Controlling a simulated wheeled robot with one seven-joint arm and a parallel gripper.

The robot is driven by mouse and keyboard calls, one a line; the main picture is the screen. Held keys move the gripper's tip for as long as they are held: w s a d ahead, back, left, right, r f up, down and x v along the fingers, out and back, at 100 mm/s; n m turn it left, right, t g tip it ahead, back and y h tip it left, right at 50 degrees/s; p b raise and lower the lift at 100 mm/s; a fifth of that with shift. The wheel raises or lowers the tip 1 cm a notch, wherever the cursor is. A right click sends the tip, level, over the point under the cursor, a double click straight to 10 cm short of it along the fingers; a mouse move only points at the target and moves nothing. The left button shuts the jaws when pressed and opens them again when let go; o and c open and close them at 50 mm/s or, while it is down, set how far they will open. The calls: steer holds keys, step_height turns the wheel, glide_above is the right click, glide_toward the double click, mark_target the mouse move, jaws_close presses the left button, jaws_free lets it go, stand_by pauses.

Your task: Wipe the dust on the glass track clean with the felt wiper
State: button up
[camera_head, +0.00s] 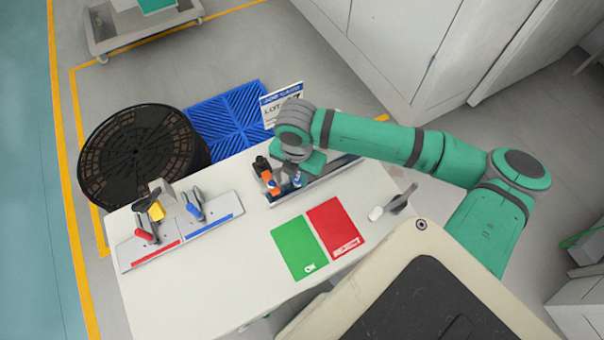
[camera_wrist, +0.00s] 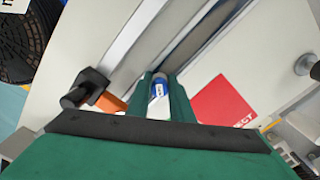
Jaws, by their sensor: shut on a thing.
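My gripper (camera_head: 294,175) is above the rail at the back of the white table, fingers pointing down. In the wrist view its green fingers (camera_wrist: 161,92) are shut on a blue and white piece, which I take for the felt wiper (camera_wrist: 158,88); a bit of blue shows in the head view (camera_head: 298,182). The glass track (camera_head: 318,187) is the long metal and dark strip under the gripper, also crossing the wrist view diagonally (camera_wrist: 128,42). My arm hides part of it. I cannot make out the dust or whether the felt touches the glass.
A black and orange fitting (camera_head: 267,176) stands left of my gripper at the track. Green OK (camera_head: 296,247) and red REJECT (camera_head: 336,228) mats lie in front. A plate with red and blue clamps (camera_head: 180,233) is left. A lot sign (camera_head: 283,101) stands behind.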

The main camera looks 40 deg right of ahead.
mark_target(298, 177)
steer(key=shift+a+f, duration=0.25)
steer(key=shift+a, duration=0.3)
steer(key=shift+w+r, duration=0.15)
steer(key=shift+r, duration=0.35)
steer(key=shift+d+r, duration=0.15)
steer(key=shift+r, duration=0.8)
steer(key=shift+d+r, duration=0.15)
steer(key=shift+r, duration=1.5)
steer(key=shift+d+r, duration=0.1)
steer(key=shift+r, duration=1.4)
